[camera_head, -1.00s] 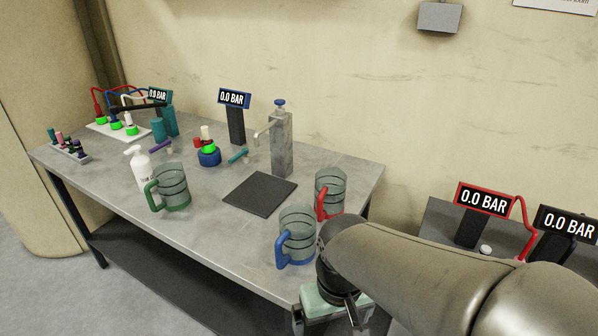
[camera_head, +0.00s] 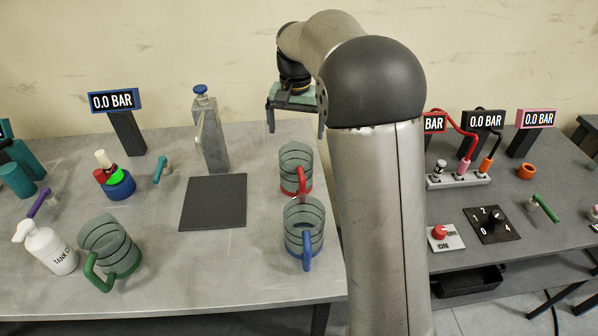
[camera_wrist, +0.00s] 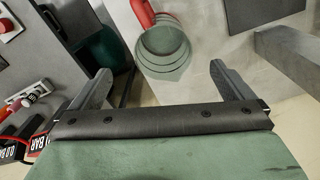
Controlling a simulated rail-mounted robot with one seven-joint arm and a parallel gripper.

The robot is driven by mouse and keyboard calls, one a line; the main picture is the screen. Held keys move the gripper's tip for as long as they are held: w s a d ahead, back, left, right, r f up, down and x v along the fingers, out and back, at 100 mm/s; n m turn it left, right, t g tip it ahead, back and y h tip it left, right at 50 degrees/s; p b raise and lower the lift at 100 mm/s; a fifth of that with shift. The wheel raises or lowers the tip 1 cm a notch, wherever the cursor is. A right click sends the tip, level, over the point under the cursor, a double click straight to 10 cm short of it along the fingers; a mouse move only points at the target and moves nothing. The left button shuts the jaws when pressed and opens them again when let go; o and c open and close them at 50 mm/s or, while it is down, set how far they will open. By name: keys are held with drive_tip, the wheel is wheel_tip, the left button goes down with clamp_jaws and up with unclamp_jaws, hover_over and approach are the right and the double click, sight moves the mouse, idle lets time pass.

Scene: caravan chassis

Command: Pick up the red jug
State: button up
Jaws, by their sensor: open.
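The red jug (camera_head: 296,158) is a clear ribbed greenish jug with a red handle. It stands upright near the table's right end, its handle facing the front. My gripper (camera_head: 296,124) is open and empty, pointing down, above and behind the jug in the head view. In the wrist view the jug (camera_wrist: 164,48) shows from above, beyond the open fingers (camera_wrist: 160,72) and apart from them. Its red handle runs to the top edge there.
A blue-handled jug (camera_head: 304,222) stands just in front of the red one. A green-handled jug (camera_head: 108,243), a black mat (camera_head: 213,202) and a metal dispenser (camera_head: 211,135) are to the left. A second table (camera_head: 465,205) with gauges lies right.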

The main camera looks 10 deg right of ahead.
sight(295, 169)
drive_tip(key=shift+w+a+f+p, duration=0.1)
drive_tip(key=shift+f+p, duration=0.65)
drive_tip(key=shift+f, duration=3)
drive_tip(key=shift+w+a+f+p, duration=0.1)
drive_tip(key=shift+f+p, duration=0.65)
drive_tip(key=shift+f, duration=2.95)
drive_tip(key=shift+d, duration=0.1)
drive_tip(key=c, duration=1)
